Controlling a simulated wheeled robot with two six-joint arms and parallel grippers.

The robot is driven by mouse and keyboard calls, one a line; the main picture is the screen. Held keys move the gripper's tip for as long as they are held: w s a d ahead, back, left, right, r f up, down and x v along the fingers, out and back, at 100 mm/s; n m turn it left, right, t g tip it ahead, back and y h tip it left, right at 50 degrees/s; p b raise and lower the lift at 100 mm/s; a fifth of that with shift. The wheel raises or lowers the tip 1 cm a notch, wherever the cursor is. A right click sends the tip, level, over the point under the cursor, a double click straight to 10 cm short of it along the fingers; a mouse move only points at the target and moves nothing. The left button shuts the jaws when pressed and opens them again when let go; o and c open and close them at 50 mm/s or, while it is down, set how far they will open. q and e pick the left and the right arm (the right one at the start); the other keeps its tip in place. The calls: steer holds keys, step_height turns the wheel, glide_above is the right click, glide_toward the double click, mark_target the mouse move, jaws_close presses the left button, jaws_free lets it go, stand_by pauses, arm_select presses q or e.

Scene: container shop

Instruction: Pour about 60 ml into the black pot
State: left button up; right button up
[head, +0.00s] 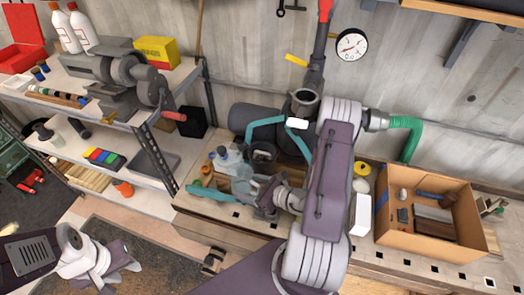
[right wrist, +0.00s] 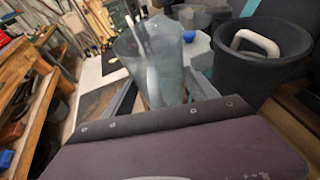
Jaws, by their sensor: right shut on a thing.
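The black pot (right wrist: 252,72) stands close to the right of my right gripper in the right wrist view, its mouth open and a white curved piece showing inside it. It also shows in the head view (head: 263,153), behind the gripper. My right gripper (right wrist: 155,98) is shut on a clear bluish jug (right wrist: 172,65), which is beside the pot and apart from its rim. A pale rod-like shape shows in the jug; its liquid level cannot be made out. The jug also shows in the head view (head: 230,161). My left gripper (head: 125,272) is open and empty at lower left.
A cardboard box (head: 418,250) with several items stands right on the workbench. A teal frame (head: 266,122) and a dark cylinder (head: 252,117) are behind the pot. A shelf (head: 95,75) with a vise and bottles stands left.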

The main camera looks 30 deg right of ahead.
mark_target(249, 171)
steer(key=shift+w+r, duration=0.1)
steer(key=shift+r, duration=0.35)
steer(key=shift+m+g+y, duration=0.3)
steer(key=shift+m+y, duration=0.2)
steer(key=shift+m, duration=0.4)
steer(key=r, duration=0.2)
steer(key=d+r, duration=0.1)
steer(key=r, duration=0.2)
steer(key=shift+w+d+r+p, duration=0.1)
steer(key=shift+w+p, duration=0.1)
steer(key=shift+p, duration=0.1)
steer(key=b, duration=0.4)
steer(key=shift+w+d+r+m+y, duration=0.15)
steer(key=shift+r+m+y, duration=0.15)
steer(key=shift+w+d+r+m+y+p, duration=0.2)
steer(key=shift+d+m+y+p, duration=0.35)
steer(key=shift+m, duration=0.6)
steer(key=shift+w+d+r+m+y+p, duration=0.15)
steer(key=shift+m+y+p, duration=0.15)
steer(key=shift+m+y, duration=0.65)
steer(key=shift+w+d+r+m+y+p, duration=0.15)
steer(key=shift+d+m+y+p, duration=0.3)
steer(key=shift+m, duration=0.85)
